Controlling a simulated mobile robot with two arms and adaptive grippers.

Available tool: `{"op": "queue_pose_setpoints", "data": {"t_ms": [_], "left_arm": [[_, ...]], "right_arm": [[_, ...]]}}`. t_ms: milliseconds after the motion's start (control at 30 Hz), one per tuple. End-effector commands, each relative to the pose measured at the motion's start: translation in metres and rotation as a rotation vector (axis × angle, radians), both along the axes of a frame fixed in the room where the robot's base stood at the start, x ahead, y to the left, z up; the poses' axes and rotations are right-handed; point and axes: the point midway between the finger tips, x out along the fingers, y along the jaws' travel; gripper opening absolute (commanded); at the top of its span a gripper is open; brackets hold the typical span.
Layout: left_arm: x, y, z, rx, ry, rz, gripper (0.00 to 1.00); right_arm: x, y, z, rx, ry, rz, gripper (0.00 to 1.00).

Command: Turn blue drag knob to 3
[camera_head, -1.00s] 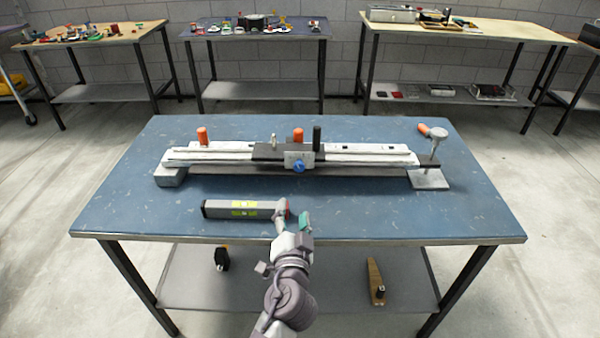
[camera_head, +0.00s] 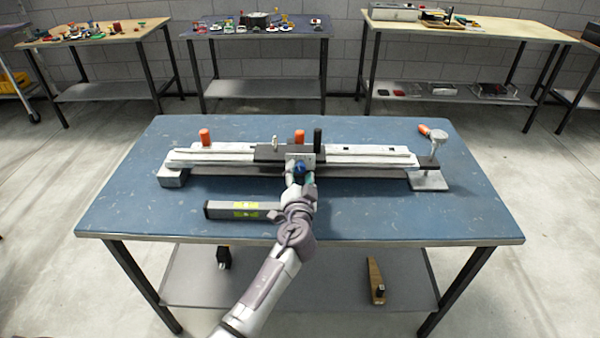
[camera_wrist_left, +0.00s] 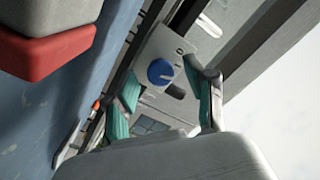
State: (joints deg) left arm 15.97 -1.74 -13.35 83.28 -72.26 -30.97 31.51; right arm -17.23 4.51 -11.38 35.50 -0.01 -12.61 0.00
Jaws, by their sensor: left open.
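The blue drag knob (camera_head: 299,167) sits on the front plate of the carriage on a long white rail device (camera_head: 370,157) on the blue table. In the left wrist view the round blue knob (camera_wrist_left: 160,72) shows a white pointer on a light grey plate (camera_wrist_left: 163,45). The dial marks are too small to read surely. My left gripper (camera_head: 300,180) is in front of the plate in the head view. Its teal-padded fingers (camera_wrist_left: 165,98) are spread open to either side of the knob, apart from it. My right gripper is not in view.
A grey level with yellow-green labels (camera_head: 245,210) lies on the table in front of the rail, left of my arm. Orange knobs (camera_head: 205,137) and a black post (camera_head: 317,140) stand on the rail. The table's right front (camera_head: 430,215) is clear.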

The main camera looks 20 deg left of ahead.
Motion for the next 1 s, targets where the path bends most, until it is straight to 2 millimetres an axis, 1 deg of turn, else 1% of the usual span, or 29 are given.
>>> {"op": "queue_pose_setpoints", "data": {"t_ms": [300, 633, 867, 1000], "left_arm": [[0.0027, 0.0009, 0.0002, 0.0, 0.0, 0.0, 0.55], [0.0024, 0.0006, 0.0001, 0.0, 0.0, 0.0, 0.0], [0.0024, 0.0005, -0.0001, 0.012, 0.003, 0.0, 0.0], [0.0024, 0.0004, -0.0001, 0.052, 0.014, -0.001, 0.0]], "right_arm": [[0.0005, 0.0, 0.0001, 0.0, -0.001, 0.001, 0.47], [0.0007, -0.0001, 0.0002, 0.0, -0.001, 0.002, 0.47], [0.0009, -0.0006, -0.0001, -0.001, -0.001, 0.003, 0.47], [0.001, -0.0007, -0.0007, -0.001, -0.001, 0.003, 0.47]]}}
